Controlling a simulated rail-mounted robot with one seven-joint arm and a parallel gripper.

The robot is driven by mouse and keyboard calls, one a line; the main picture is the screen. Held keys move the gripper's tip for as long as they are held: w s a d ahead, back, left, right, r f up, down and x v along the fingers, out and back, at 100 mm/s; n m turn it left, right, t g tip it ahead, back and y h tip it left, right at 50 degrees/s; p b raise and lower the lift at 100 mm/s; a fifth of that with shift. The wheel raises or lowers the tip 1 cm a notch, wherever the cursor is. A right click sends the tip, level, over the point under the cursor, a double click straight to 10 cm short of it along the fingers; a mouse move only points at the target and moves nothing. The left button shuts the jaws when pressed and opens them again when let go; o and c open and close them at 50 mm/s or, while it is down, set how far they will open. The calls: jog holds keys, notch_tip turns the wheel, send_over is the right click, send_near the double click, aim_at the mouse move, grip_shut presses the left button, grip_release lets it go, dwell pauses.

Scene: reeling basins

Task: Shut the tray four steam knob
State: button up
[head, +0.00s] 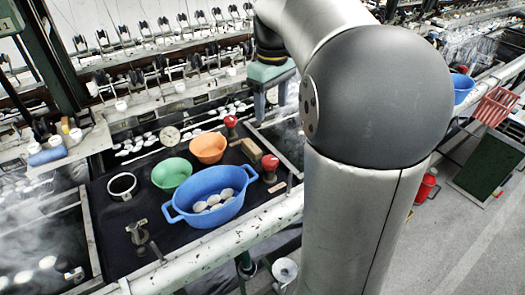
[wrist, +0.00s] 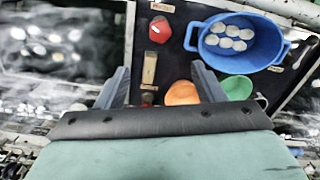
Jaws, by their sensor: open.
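Two red knobs stand on the black deck. One red knob (head: 270,165) is beside the blue basin, and it shows in the wrist view (wrist: 160,29) near a small white label that I cannot read. The other red knob (head: 231,121) is farther back, by the orange bowl. In the wrist view it is mostly hidden behind my gripper. I cannot tell which one is the tray four steam knob. My gripper (head: 270,102) is above the deck's back right edge, open and empty, apart from both knobs. Its two fingers (wrist: 160,70) are spread in the wrist view.
A blue basin (head: 176,211) holds several pale cocoons. Steaming water trays (head: 40,255) flank the deck. A rail (head: 215,247) runs along the front.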

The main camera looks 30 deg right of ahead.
aim_at(270, 160)
notch_tip(270, 160, down, 17)
jog(key=shift+r+b, duration=0.1)
jog(key=shift+b, duration=0.35)
jog(key=c, duration=1)
